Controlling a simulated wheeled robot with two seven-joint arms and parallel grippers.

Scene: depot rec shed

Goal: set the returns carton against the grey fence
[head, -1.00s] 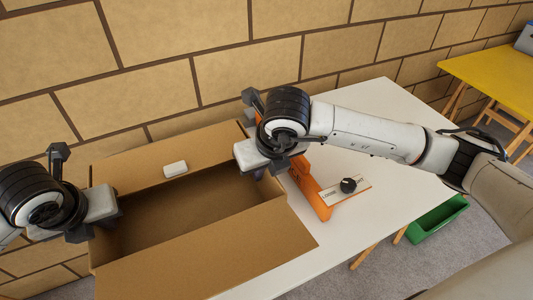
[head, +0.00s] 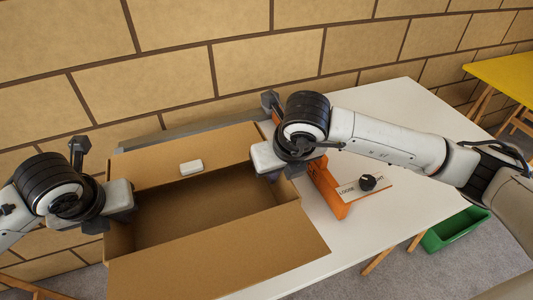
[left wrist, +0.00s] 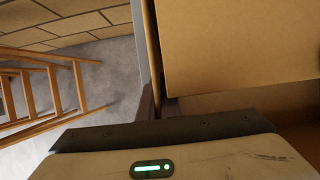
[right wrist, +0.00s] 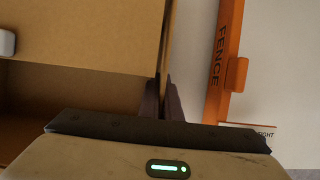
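The returns carton (head: 220,248) is an open brown cardboard box on the white table, its near and far flaps folded outward. My left gripper (head: 98,224) is shut on its left wall. That wall shows between the fingers in the left wrist view (left wrist: 156,103). My right gripper (head: 273,174) is shut on the right wall, also between the fingers in the right wrist view (right wrist: 162,100). A grey fence (head: 180,132) runs behind the carton's far flap, partly hidden. I cannot tell whether the carton touches it.
A small white block (head: 191,167) lies on the far flap. An orange bar (head: 327,187) marked FENCE, with a black knob (head: 368,182) and a LOOSE label, stands just right of the carton. The white table (head: 385,115) is clear further right. A green bin (head: 455,230) is on the floor.

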